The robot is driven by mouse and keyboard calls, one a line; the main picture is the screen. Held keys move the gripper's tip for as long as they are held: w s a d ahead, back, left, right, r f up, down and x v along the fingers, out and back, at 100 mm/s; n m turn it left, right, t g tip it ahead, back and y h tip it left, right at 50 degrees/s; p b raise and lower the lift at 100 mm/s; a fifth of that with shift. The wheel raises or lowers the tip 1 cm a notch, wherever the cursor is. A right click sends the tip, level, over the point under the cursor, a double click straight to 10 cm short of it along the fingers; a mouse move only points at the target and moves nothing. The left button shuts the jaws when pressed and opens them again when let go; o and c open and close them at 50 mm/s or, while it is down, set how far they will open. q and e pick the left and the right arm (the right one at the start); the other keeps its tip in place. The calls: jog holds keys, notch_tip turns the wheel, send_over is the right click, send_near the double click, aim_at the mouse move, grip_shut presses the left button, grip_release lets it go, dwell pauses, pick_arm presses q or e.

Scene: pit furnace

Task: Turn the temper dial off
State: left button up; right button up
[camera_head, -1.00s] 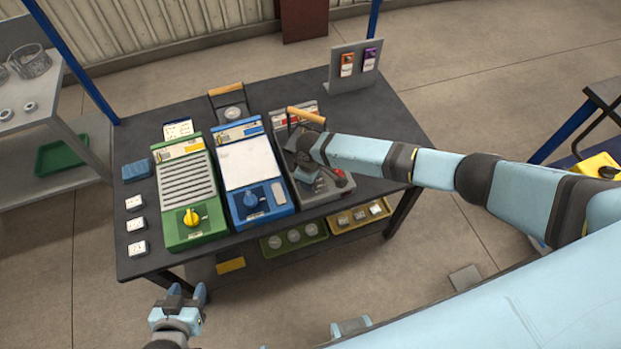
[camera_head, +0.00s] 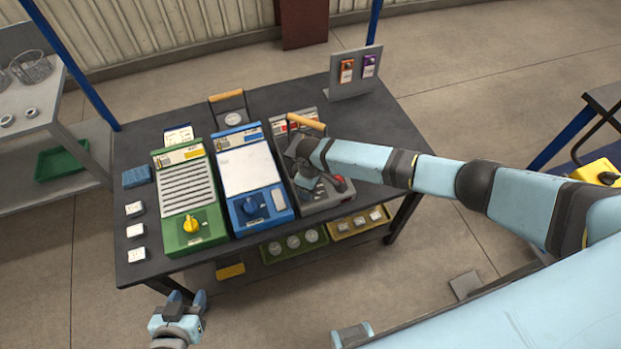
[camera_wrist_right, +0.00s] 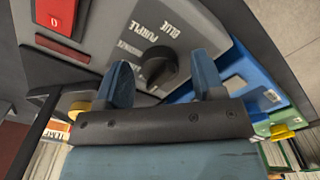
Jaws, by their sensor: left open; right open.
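The dark round dial (camera_wrist_right: 158,68) sits on a grey unit (camera_head: 325,197) on the table. In the right wrist view the words PURPLE and BLUE are printed beside it. My right gripper (camera_wrist_right: 165,76) is open over the grey unit, with one blue finger on each side of the dial as seen from the wrist. A gap shows between dial and fingers; I cannot tell how deep the fingers reach. In the head view my right wrist hides the dial. My left gripper (camera_head: 187,298) is open and empty in front of the table's near left side.
A blue unit (camera_head: 251,170) with a knob and a green unit (camera_head: 185,190) with a yellow knob (camera_head: 191,225) stand left of the grey unit. A wooden-handled frame (camera_head: 305,122) rises behind my right wrist. A grey stand (camera_head: 355,75) holds two tags.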

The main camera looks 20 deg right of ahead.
notch_tip(320, 180, up, 14)
jog(key=shift+f, duration=0.15)
dwell(0.6)
